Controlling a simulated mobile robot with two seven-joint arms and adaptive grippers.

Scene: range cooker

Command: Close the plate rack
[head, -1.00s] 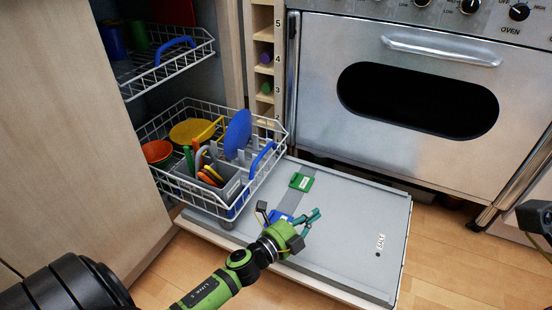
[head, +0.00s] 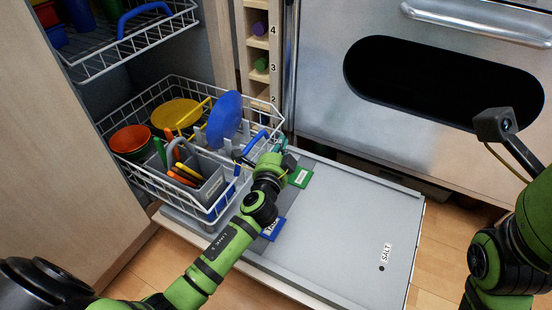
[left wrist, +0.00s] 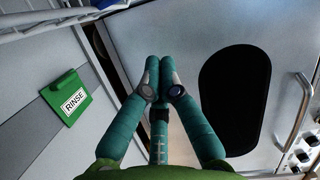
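The lower plate rack (head: 165,195), a white wire basket, is pulled out over the lowered dishwasher door (head: 340,235). It holds a blue plate (head: 224,118), a yellow plate (head: 176,113), an orange bowl (head: 130,139) and a grey cutlery basket (head: 205,190). Its blue handle (head: 249,147) is on its right, outer side. My left gripper (head: 281,147) is just outside that side, close to the handle; contact cannot be told. In the left wrist view the left gripper's teal fingers (left wrist: 160,65) are together with nothing between them. My right gripper is out of view.
The upper rack (head: 130,45) with a blue handle is above. An oven (head: 390,150) and a narrow bottle shelf (head: 258,50) stand behind and right. Green (head: 300,176) and blue (head: 272,228) labelled flaps lie on the door. Wooden floor shows in front.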

